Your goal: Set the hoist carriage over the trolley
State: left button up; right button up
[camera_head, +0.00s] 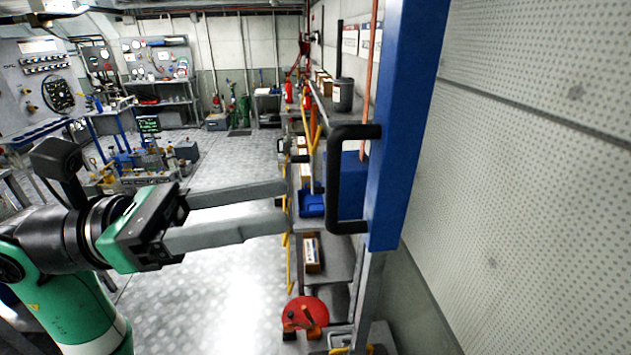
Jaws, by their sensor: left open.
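My left gripper (286,205) reaches in from the left, its two long grey fingers spread apart with nothing between them. Its tips are a little left of a black D-shaped handle (338,180). The handle is fixed to the side of a tall blue upright (412,120), close to the camera. I cannot tell whether this blue upright and handle belong to the hoist carriage. I cannot make out the trolley with certainty. My right gripper is out of view.
A shelf (335,262) with boxes and a grey canister (343,95) runs along the right wall behind the upright. A red disc (305,312) is low down there. A workbench with blue legs (107,118) stands at the left. The floor (225,285) in the middle is clear.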

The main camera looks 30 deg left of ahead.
pick_arm(q)
jog(key=w+a+f+n+t+y, duration=0.2)
jog(key=w+a+f+y, duration=0.1)
jog(key=a, duration=0.3)
jog(key=p, duration=0.4)
send_over(332, 220)
jog(key=shift+w+a+r, duration=0.15)
jog(key=shift+w+a, duration=0.05)
jog(key=shift+w, duration=0.2)
grip_shut()
jog(key=shift+r, duration=0.1)
dwell(0.5)
